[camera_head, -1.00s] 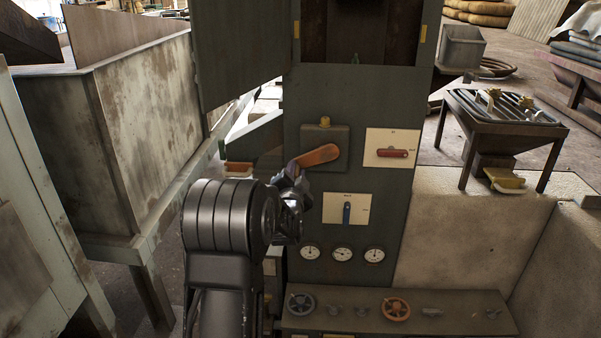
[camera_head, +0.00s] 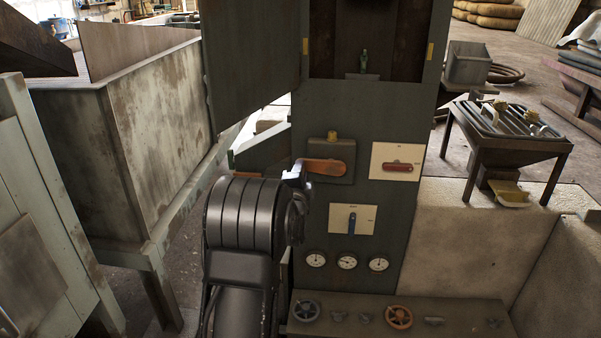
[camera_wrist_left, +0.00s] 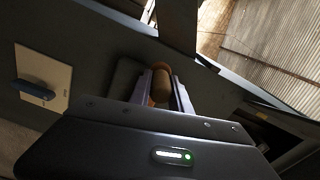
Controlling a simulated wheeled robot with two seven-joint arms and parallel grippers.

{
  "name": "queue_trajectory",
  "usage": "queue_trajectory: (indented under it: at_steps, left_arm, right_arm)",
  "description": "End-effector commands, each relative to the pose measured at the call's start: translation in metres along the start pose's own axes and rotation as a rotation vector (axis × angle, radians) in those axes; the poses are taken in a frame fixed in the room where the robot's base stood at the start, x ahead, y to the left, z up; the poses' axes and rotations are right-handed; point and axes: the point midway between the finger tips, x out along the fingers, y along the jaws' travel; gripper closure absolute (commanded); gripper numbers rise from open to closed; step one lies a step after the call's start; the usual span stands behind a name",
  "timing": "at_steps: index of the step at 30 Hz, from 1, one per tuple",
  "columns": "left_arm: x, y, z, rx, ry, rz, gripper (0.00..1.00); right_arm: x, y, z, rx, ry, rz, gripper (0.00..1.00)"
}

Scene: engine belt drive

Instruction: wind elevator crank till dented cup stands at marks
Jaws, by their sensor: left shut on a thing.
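The crank has an orange handle (camera_head: 326,167) on a dark box on the front of the tall grey-green elevator casing (camera_head: 340,112). The handle points left from its pivot. My left gripper (camera_head: 298,172) is at the handle's left end. In the left wrist view its fingers (camera_wrist_left: 160,88) are shut on the orange-brown crank grip (camera_wrist_left: 161,82). Above, the casing's opening has yellow marks on the left edge (camera_head: 305,46) and right edge (camera_head: 430,51). A small green piece (camera_head: 363,62) on a greyish base shows low in the opening. I cannot tell whether it belongs to the dented cup. My right gripper is not in view.
A red-lever switch plate (camera_head: 397,162) and a blue-lever plate (camera_head: 352,219) sit close to the crank. Gauges (camera_head: 347,262) and a bench with valve wheels (camera_head: 399,316) lie below. An open door panel (camera_head: 250,60) hangs at the upper left.

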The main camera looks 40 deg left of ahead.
Motion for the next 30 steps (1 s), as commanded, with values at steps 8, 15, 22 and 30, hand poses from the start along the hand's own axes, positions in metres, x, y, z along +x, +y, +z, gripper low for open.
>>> queue_trajectory:
  at_steps: [8, 15, 22, 30]
  left_arm:
    - [0.001, -0.003, -0.001, -0.002, 0.002, -0.007, 0.71]
    - [0.000, -0.002, -0.001, -0.002, 0.001, -0.003, 0.55]
    - [-0.001, -0.001, -0.001, -0.002, 0.001, -0.002, 0.55]
    - [-0.028, -0.001, -0.001, -0.005, 0.001, -0.001, 0.55]
  right_arm:
    - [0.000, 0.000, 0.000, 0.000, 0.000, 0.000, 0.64]
    - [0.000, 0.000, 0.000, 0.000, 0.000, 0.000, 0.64]
    - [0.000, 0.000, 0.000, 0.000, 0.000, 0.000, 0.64]
    - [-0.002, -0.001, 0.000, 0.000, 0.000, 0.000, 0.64]
